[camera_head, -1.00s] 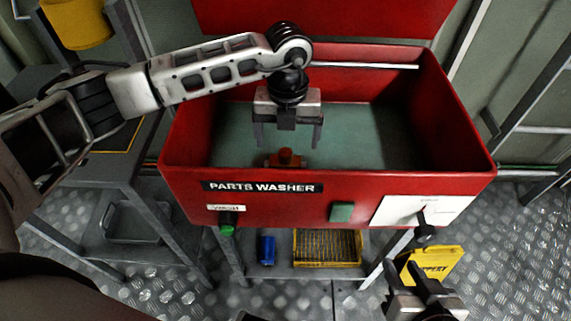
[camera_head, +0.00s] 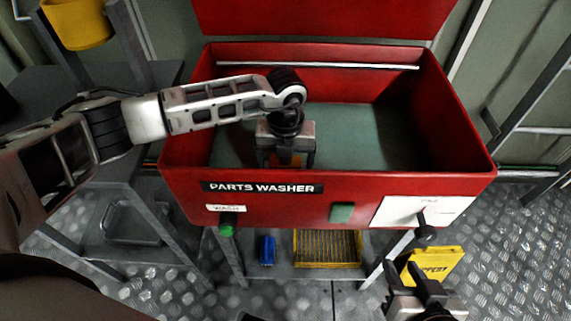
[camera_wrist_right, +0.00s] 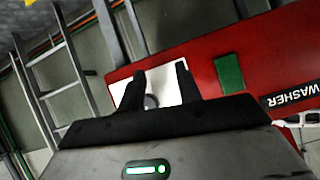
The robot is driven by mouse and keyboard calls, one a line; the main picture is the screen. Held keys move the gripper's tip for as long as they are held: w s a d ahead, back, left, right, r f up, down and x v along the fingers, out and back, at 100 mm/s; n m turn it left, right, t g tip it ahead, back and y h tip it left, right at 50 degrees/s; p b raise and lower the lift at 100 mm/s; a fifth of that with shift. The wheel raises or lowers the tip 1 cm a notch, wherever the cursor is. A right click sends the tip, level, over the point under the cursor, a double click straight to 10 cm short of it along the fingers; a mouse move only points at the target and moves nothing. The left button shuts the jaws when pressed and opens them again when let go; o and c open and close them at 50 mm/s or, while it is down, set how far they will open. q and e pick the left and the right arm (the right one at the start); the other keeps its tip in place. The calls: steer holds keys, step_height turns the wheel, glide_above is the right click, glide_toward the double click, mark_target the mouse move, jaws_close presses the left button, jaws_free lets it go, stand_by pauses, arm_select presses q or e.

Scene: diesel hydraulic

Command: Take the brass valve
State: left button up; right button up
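The brass valve (camera_head: 299,160), a small orange-brown piece, is inside the red parts washer (camera_head: 330,187) near its front wall. Only slivers of it show around my left gripper; the rest is hidden by the gripper and the front wall. My left gripper (camera_head: 286,161) points down into the basin, right over the valve. Its fingers look apart, one on each side of the valve; whether they touch it cannot be told. My right gripper (camera_head: 427,271) is open and empty, low in front of the washer's right end. Its parted fingers (camera_wrist_right: 161,72) also show in the right wrist view.
The washer's front carries a green button (camera_head: 342,212), a green-tipped knob (camera_head: 227,226) and a dark knob (camera_head: 426,229). Below are a blue can (camera_head: 267,250), a yellow-framed grate (camera_head: 328,248) and a yellow slippery-floor sign (camera_head: 437,266). The basin's right side is clear.

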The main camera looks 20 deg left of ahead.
arm_select(q)
steer(key=shift+r, duration=0.1)
steer(key=c, duration=0.5)
steer(key=shift+r, duration=0.1)
